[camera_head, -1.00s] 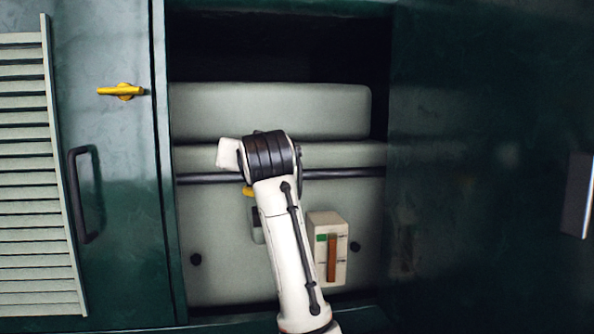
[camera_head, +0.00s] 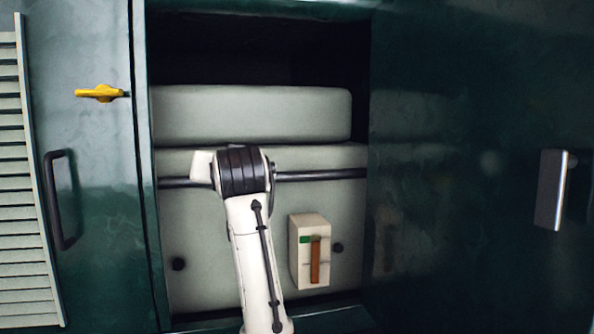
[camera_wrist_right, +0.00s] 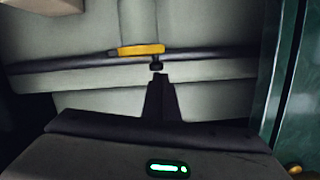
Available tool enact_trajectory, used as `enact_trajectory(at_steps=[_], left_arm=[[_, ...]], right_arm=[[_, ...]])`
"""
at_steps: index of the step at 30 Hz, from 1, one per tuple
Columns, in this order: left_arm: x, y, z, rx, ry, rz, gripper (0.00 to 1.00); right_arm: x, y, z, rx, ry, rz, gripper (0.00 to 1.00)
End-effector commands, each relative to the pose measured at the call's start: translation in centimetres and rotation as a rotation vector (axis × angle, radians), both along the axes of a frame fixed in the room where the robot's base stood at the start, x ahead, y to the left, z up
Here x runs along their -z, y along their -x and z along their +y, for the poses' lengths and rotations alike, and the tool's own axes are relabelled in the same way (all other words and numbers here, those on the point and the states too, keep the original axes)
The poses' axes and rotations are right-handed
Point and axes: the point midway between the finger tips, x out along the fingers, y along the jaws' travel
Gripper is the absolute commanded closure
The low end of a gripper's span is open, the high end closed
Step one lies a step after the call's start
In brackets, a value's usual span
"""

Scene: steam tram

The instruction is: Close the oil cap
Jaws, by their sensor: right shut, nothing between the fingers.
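In the right wrist view, a yellow lever-like piece (camera_wrist_right: 140,50) lies along a dark horizontal bar (camera_wrist_right: 215,58), with a small black knob just below it; I cannot tell for certain if this is the oil cap. My right gripper (camera_wrist_right: 158,78) is shut and empty, its tips just short of the black knob; contact is unclear. In the head view my right arm reaches up into the open compartment, and its wrist hides the gripper and the yellow piece. My left gripper is not in view.
Green panels flank the compartment. The left one has a yellow latch (camera_head: 100,93) and a dark handle (camera_head: 58,200); the right one has a metal handle (camera_head: 551,190).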

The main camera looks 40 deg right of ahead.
Motion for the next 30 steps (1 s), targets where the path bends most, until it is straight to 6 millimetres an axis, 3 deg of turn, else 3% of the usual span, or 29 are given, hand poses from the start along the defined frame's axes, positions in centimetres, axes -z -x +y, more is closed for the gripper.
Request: enact_trajectory(at_steps=[7,11,14,15,21,30], left_arm=[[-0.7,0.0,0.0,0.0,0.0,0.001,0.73],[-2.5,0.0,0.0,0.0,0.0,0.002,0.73],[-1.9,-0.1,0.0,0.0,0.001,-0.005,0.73],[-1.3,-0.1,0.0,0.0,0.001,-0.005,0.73],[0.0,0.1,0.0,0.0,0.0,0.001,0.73],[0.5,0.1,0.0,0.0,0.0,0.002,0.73]], right_arm=[[-0.7,-0.1,0.2,-0.003,-0.003,0.004,1.0],[-2.8,-0.1,0.4,-0.005,-0.002,0.001,1.0],[-4.7,0.0,0.6,-0.005,-0.001,-0.007,1.0],[-4.2,1.1,1.3,-0.008,-0.001,-0.005,1.0],[-5.0,5.1,3.6,-0.008,-0.001,-0.006,1.0],[-5.8,8.3,5.3,-0.006,0.0,-0.002,1.0]])
